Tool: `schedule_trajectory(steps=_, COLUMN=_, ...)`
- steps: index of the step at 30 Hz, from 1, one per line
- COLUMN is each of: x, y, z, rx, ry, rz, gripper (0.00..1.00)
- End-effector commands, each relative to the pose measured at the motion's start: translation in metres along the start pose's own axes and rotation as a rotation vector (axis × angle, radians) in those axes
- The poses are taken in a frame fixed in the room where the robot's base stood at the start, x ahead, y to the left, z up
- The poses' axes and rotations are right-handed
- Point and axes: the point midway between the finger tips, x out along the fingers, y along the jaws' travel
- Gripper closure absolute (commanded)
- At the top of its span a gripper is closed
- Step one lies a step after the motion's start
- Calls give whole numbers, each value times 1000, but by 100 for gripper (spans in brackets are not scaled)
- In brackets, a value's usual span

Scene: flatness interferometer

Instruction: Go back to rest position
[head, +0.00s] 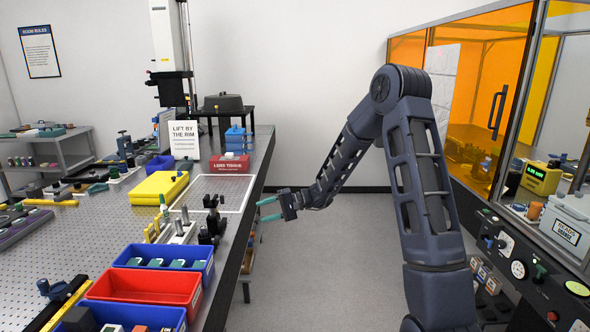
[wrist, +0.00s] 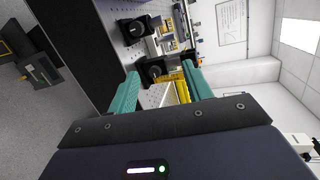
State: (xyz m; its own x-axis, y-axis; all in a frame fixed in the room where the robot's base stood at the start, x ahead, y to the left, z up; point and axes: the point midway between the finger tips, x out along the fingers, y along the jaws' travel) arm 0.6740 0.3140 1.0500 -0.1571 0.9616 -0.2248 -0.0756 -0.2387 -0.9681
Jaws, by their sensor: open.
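My gripper (head: 268,209) is open, its two teal fingers spread and pointing left in the head view. It is near the right edge of the perforated optical table (head: 70,240), by the black optic mounts. In the wrist view my gripper (wrist: 160,88) shows both teal fingers apart with nothing held between them. Beyond the fingers I see a black mount (wrist: 152,70) and part of a yellow item (wrist: 182,90). My arm is bent at the elbow, reaching left over the gap between the table and the orange enclosure.
A blue bin (head: 165,262) and a red bin (head: 145,288) stand at the table's front. A yellow case (head: 158,187) and a "Lift by the rim" sign (head: 184,138) stand farther back. The orange-windowed enclosure (head: 480,80) is on the right. The grey floor (head: 340,240) between is clear.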

Motion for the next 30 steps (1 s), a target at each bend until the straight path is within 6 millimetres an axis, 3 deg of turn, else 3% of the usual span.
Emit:
schedule_trajectory(steps=12, x=-75, y=-40, z=76, rx=-87, ry=-48, rz=282, gripper=50)
schedule_trajectory(steps=30, x=-189, y=-61, z=186, rx=-165, ry=36, rz=709, gripper=50)
